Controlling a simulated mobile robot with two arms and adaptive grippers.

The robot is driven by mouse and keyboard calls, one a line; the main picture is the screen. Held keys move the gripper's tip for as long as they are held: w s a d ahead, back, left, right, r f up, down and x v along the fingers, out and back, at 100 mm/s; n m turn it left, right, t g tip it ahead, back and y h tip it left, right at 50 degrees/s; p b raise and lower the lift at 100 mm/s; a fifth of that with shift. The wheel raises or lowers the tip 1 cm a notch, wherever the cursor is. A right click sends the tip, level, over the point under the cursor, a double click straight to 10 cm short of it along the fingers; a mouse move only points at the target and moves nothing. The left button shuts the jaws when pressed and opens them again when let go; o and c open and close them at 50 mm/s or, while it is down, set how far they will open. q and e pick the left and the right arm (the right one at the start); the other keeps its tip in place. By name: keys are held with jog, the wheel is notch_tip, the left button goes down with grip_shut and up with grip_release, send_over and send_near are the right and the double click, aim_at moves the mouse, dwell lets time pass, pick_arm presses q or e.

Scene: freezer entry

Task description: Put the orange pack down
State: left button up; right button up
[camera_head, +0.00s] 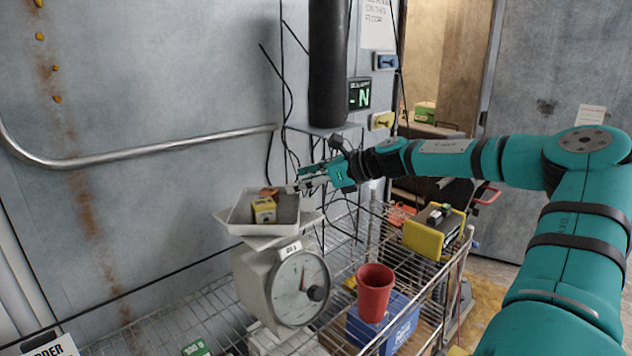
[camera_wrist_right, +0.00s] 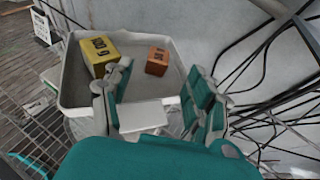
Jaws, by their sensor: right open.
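A small orange pack (camera_wrist_right: 157,62) lies in the white weighing pan (camera_wrist_right: 72,92) of the scale, apart from a yellow pack (camera_wrist_right: 100,53) to its left. In the head view the orange pack (camera_head: 269,192) shows at the pan's back, behind the yellow pack (camera_head: 264,210). My right gripper (camera_head: 305,183) is just right of the pan's back corner. In the wrist view its fingers (camera_wrist_right: 155,105) are spread, with nothing between them, and the orange pack lies beyond the fingertips. My left gripper is not in view.
The scale (camera_head: 265,290) with its round dial stands on a wire rack (camera_head: 180,310). A red cup (camera_head: 375,292), a blue box (camera_head: 390,330) and a yellow box (camera_head: 433,232) are to the right. A metal rail (camera_head: 150,150) and hanging black cables (camera_wrist_right: 280,80) are near.

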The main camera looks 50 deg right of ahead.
jog(key=shift+b+v, duration=0.55)
jog(key=shift+v, duration=1.2)
